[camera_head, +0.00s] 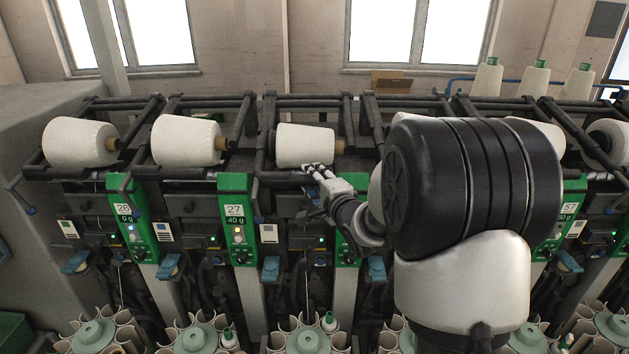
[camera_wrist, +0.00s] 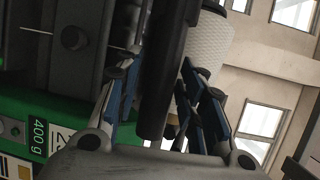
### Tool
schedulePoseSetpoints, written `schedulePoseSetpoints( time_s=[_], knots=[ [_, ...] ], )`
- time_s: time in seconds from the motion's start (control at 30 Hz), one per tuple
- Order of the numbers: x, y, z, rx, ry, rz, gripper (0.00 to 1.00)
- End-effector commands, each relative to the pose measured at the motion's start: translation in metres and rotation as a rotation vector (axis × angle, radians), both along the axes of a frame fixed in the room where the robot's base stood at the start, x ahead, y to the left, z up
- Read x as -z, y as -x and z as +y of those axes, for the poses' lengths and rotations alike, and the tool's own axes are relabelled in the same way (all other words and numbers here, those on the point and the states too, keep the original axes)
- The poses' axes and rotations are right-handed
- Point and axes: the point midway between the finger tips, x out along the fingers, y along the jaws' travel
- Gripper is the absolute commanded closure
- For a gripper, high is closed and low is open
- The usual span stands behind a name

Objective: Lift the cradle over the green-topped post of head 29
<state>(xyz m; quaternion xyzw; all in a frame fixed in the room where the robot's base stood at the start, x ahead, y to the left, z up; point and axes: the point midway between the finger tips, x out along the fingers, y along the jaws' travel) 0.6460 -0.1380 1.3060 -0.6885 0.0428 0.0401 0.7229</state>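My gripper (camera_head: 318,172) is at the right end of a dark cradle bar (camera_head: 285,179), below a white cone (camera_head: 305,145). In the wrist view a thick dark bar (camera_wrist: 164,80) runs between the two fingers of my gripper (camera_wrist: 157,100). I cannot tell whether both fingers press on it. A green post top (camera_wrist: 30,125) lies at the lower left there. Its label reads 400 g, with a head number starting with 2; the second digit is unclear. The green post under my gripper (camera_head: 347,252) is partly hidden by my wrist. No number 29 is readable.
Green posts marked 26 (camera_head: 128,225) and 27 (camera_head: 236,222) stand left of my gripper, with white cones (camera_head: 80,142) above. Spare cones (camera_head: 534,78) stand at the back right. Bobbin magazines (camera_head: 200,338) line the front.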

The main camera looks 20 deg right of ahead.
Motion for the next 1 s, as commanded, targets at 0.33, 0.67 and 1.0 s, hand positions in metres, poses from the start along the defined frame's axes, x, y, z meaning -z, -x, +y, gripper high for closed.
schedulePoseSetpoints(
  time_s=[0.33,0.67,1.0],
  knots=[
    [0.0000,0.0002,0.0000,0.000,0.000,0.000,0.90],
    [0.0000,0.0003,-0.0001,0.000,0.000,0.000,1.00],
    [-0.0055,0.0009,0.0002,0.000,-0.003,0.007,1.00]
  ],
)
